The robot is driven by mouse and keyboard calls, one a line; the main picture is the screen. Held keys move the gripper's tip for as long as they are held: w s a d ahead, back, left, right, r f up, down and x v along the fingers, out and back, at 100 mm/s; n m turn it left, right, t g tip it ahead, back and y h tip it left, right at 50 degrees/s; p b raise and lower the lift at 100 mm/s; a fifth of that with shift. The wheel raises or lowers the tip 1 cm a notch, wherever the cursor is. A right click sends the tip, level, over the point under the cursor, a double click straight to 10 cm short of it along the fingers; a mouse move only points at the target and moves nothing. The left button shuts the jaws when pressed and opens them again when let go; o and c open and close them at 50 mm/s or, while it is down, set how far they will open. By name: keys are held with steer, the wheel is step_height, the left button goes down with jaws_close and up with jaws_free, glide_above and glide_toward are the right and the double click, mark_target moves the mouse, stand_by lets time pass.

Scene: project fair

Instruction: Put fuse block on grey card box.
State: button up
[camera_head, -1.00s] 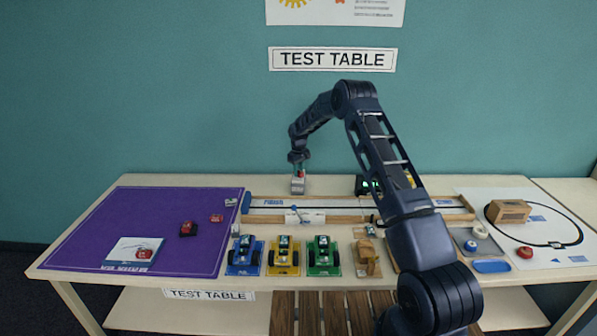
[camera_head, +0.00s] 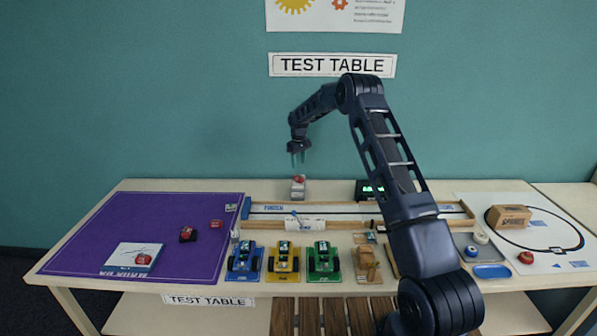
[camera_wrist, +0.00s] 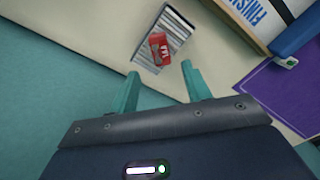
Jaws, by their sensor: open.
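The grey card box (camera_head: 299,194) stands at the back of the table, behind the white track; its striped grey and white top shows in the wrist view (camera_wrist: 176,24). A small red block, which looks like the fuse block (camera_head: 298,180), lies on top of the box; it also shows in the wrist view (camera_wrist: 159,48), resting near one end. My gripper (camera_head: 298,162) is above the box, clear of the block. In the wrist view its two teal fingers (camera_wrist: 160,72) are apart with nothing between them.
The long track (camera_head: 345,217) runs in front of the box. A dark device with green digits (camera_head: 366,190) stands to its right. A purple mat (camera_head: 95,230) with several red items lies at left. Three toy cars stand in front. Bare tabletop lies around the box.

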steer(key=s+d+r+m, duration=0.1)
steer(key=s+d+r, duration=0.2)
steer(key=r, duration=0.4)
steer(key=s+d+r+t, duration=0.1)
steer(key=s+d+r, duration=0.2)
steer(key=r, duration=0.4)
steer(key=s+d+r+m, duration=0.1)
steer(key=s+d+r, duration=0.25)
steer(key=r, duration=0.35)
steer(key=s+d+r+m+t, duration=0.1)
steer(key=s+d+r, duration=0.35)
steer(key=s, duration=0.35)
steer(key=s+d+r+m, duration=0.1)
steer(key=s+d+r, duration=0.3)
steer(key=s+r, duration=0.3)
steer(key=s+d+r+m+t, duration=0.1)
steer(key=s+d, duration=0.3)
steer(key=s, duration=0.5)
steer(key=s+d+r+m, duration=0.1)
steer(key=s+d, duration=0.2)
steer(key=s, duration=0.7)
steer(key=s+d+f+m, duration=0.1)
steer(key=s+d+f, duration=0.1)
steer(key=s, duration=0.7)
steer(key=s+d+f+m+t, duration=0.1)
steer(key=s+d+f+m, duration=0.1)
steer(key=s, duration=0.6)
steer(key=shift+s+f+t, duration=0.3)
steer(key=shift+s+f, duration=0.05)
steer(key=shift+f, duration=0.55)
